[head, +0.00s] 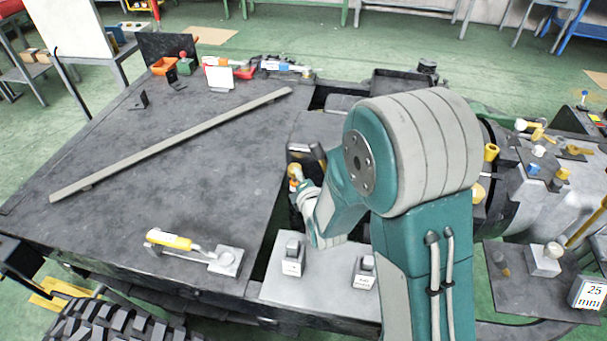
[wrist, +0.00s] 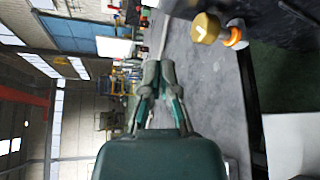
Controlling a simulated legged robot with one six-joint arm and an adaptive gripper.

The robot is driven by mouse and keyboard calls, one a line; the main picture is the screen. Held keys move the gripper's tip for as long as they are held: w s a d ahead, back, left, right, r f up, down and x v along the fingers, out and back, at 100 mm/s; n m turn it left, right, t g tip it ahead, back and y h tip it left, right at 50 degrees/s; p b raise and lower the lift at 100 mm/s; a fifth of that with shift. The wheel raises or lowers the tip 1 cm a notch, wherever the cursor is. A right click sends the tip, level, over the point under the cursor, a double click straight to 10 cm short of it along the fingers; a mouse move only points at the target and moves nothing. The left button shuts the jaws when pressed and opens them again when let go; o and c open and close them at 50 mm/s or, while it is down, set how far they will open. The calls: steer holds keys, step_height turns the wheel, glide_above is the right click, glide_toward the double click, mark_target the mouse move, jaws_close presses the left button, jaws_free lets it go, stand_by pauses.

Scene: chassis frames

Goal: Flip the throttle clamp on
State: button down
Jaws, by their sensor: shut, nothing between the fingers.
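No part is readably labelled as the throttle clamp. A clamp with a yellow handle (head: 170,240) lies low on a small grey plate at the front of the dark deck, its handle pointing left. A gold knob (wrist: 205,28) with a white mark and an orange and white knob (wrist: 235,38) show at the upper right of the wrist view. My gripper (wrist: 158,72) is shut and empty, left of these knobs and apart from them in that picture. In the head view, my arm hides most of the gripper.
A long grey bar (head: 170,145) lies across the dark deck (head: 190,190). Two small switch blocks (head: 292,258) (head: 364,272) stand on a light plate in front of my arm. Red and white clamps (head: 228,68) sit at the back. The deck's middle is mostly clear.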

mark_target(316, 153)
steer(key=w, duration=0.2)
steer(key=w+d, duration=0.1)
steer(key=w, duration=0.3)
steer(key=shift+w+d+r, duration=0.1)
steer(key=shift+w+d, duration=0.1)
steer(key=shift+d, duration=0.2)
steer(key=shift+s+d+r, duration=0.15)
steer(key=shift+d+r, duration=0.15)
steer(key=shift+d, duration=0.35)
steer(key=shift+s+d+r, duration=0.1)
steer(key=shift+d+r, duration=0.2)
steer(key=shift+d, duration=0.3)
steer(key=shift+r, duration=0.1)
step_height(316, 153, up, 10)
steer(key=shift+w, duration=0.1)
